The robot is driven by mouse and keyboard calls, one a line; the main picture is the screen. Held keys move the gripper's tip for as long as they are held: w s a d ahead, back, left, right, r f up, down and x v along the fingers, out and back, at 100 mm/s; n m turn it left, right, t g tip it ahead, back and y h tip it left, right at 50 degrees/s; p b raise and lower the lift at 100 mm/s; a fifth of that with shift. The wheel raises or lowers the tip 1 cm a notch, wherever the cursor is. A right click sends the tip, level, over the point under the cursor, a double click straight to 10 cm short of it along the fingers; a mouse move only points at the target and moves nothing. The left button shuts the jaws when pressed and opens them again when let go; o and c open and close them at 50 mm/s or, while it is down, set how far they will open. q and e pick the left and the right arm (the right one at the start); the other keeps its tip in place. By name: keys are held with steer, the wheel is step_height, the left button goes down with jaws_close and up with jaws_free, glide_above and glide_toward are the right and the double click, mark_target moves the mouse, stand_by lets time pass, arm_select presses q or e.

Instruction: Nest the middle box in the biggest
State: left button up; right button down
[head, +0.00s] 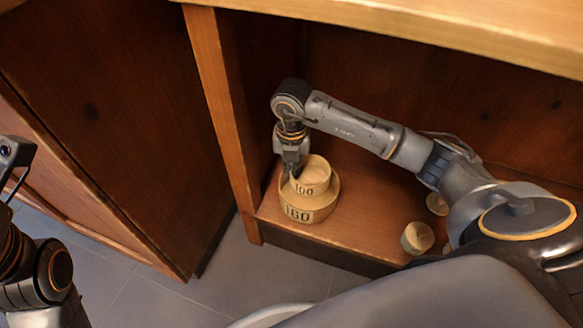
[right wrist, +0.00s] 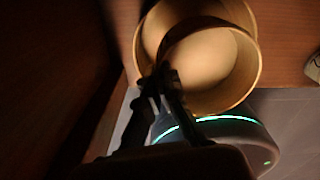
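The biggest box (head: 311,215), round, tan and marked 160, stands on the cabinet floor. The middle box (head: 317,187), marked 100, is over its opening, with its label showing above the bigger rim. I cannot tell whether its base is inside. My right gripper (head: 291,173) is shut on the middle box's left wall. In the right wrist view the fingers (right wrist: 164,78) pinch the rim of the middle box (right wrist: 205,65), which overlaps the biggest box (right wrist: 148,32). Part of my left gripper (head: 14,160) shows at the left edge; its fingers are unclear.
A small round box (head: 417,238) and another light round piece (head: 437,204), partly hidden by my right arm, are on the cabinet floor to the right. A wooden upright (head: 222,110) stands close left of the boxes. The shelf top (head: 430,30) overhangs them.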

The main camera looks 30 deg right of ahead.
steer(key=shift+f, duration=0.4)
steer(key=shift+f, duration=0.3)
stand_by(0.8)
steer(key=shift+f, duration=0.15)
stand_by(0.4)
steer(key=c, duration=1)
jaws_free()
steer(key=shift+c, duration=0.2)
